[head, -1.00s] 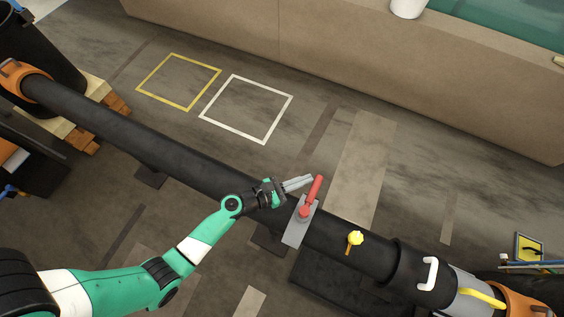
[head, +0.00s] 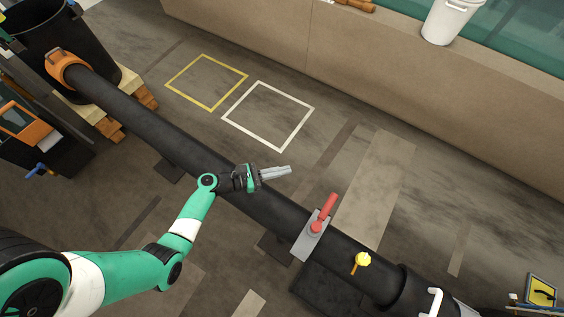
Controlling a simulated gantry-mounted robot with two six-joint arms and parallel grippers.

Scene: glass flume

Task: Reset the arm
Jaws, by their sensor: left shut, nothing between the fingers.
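My left gripper (head: 275,173) is shut and empty. It is held above the black pipe (head: 150,123), up and left of the red lever handle (head: 328,206), with a clear gap between them. The red lever handle stands on a grey plate (head: 305,246) across the pipe. A yellow knob (head: 361,260) sits on the pipe to the lower right of the lever. My left arm comes in from the lower left. My right gripper is not in view.
A yellow square outline (head: 206,56) and a white one (head: 285,88) mark open floor beyond the pipe. A tan wall (head: 390,94) runs behind, with a white bucket (head: 447,20) on top. A black bin (head: 50,26) and wooden blocks (head: 140,95) stand at the upper left.

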